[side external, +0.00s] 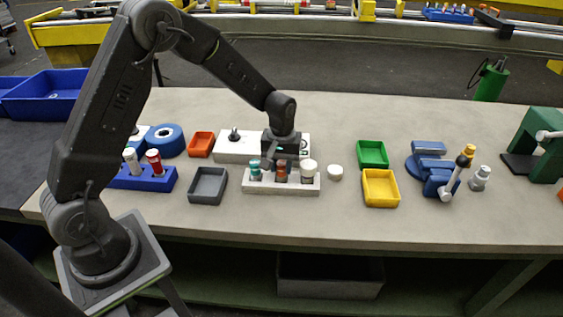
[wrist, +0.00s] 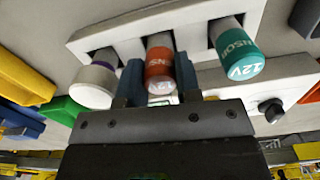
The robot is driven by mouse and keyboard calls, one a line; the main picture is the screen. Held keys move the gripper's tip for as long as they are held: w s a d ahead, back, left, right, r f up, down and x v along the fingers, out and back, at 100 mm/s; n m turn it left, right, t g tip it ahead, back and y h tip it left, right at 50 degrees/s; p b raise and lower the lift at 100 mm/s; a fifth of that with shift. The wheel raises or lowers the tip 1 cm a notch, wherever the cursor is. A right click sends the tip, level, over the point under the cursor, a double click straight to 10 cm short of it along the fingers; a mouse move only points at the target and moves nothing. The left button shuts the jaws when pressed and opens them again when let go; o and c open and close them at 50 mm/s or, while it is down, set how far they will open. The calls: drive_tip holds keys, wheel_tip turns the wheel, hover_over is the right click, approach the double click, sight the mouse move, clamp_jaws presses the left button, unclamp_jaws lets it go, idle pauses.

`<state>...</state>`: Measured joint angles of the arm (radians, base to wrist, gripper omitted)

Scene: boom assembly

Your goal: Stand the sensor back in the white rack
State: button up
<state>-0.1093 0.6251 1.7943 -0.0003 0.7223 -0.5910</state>
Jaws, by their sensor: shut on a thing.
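The white rack (side external: 262,188) stands near the front of the table and shows its slots in the wrist view (wrist: 101,37). The orange sensor (wrist: 159,65) is between my gripper's fingers (wrist: 160,85), which are shut on it. It is upright at the rack's middle slot in the side view (side external: 281,174), its lower end apparently in the slot; the depth is unclear. My gripper (side external: 280,160) is directly above the rack. A teal-labelled sensor (wrist: 236,50) stands in one end slot, and a white-capped cylinder (side external: 309,170) stands in the other.
A white block with a black knob (side external: 228,146) is behind the rack. A white round cap (side external: 335,172) lies to its right. Grey (side external: 208,186), green (side external: 373,153) and yellow (side external: 381,187) bins flank the rack. A blue rack (side external: 150,183) stands left.

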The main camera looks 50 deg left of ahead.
drive_tip(key=o, duration=1)
drive_tip(key=shift+f, duration=0.1)
drive_tip(key=shift+r, duration=3.55)
drive_tip(key=shift+s+r, duration=0.15)
drive_tip(key=shift+r, duration=0.15)
drive_tip(key=s+d+r+m+t, duration=0.2)
drive_tip(key=s+r+m, duration=0.1)
drive_tip(key=s+r, duration=0.45)
drive_tip(key=s+d+r+m+t, duration=0.2)
drive_tip(key=s+r, duration=0.5)
drive_tip(key=s, duration=0.1)
drive_tip(key=s+m, duration=0.1)
drive_tip(key=s, duration=0.1)
drive_tip(key=s+m+t, duration=0.1)
drive_tip(key=s, duration=0.2)
drive_tip(key=s+d+m, duration=0.1)
drive_tip(key=s, duration=0.2)
drive_tip(key=shift+s+r+t, duration=0.1)
drive_tip(key=shift+s+t, duration=0.15)
drive_tip(key=shift+t, duration=0.05)
